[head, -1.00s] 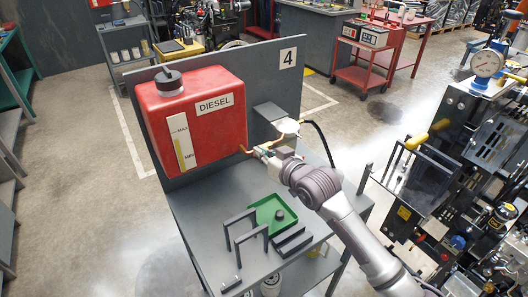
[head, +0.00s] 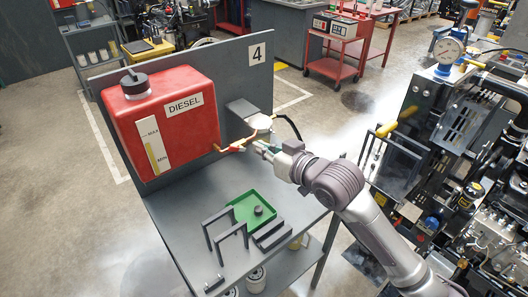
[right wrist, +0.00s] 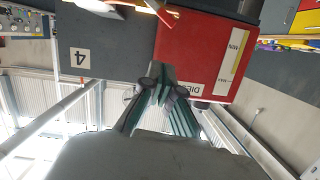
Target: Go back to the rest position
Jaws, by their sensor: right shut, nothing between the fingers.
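My right gripper (head: 262,148) is at the end of the arm from the lower right, beside the copper-coloured pipe (head: 230,147) that runs from the red diesel tank (head: 190,122). Its fingers are shut with nothing between them. The right wrist view shows the fingertips (right wrist: 163,88) together, with the red tank (right wrist: 195,50) and the grey panel (right wrist: 105,45) marked 4 beyond them. Whether the fingertips touch the pipe is hard to tell. My left gripper is not in view.
Below the gripper, the grey bench (head: 180,215) holds a green tray (head: 269,220) with a small dark round part in it, and dark bracket frames (head: 222,220) beside it. An engine (head: 455,150) with a gauge stands close on the right. Open floor (head: 60,150) lies left.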

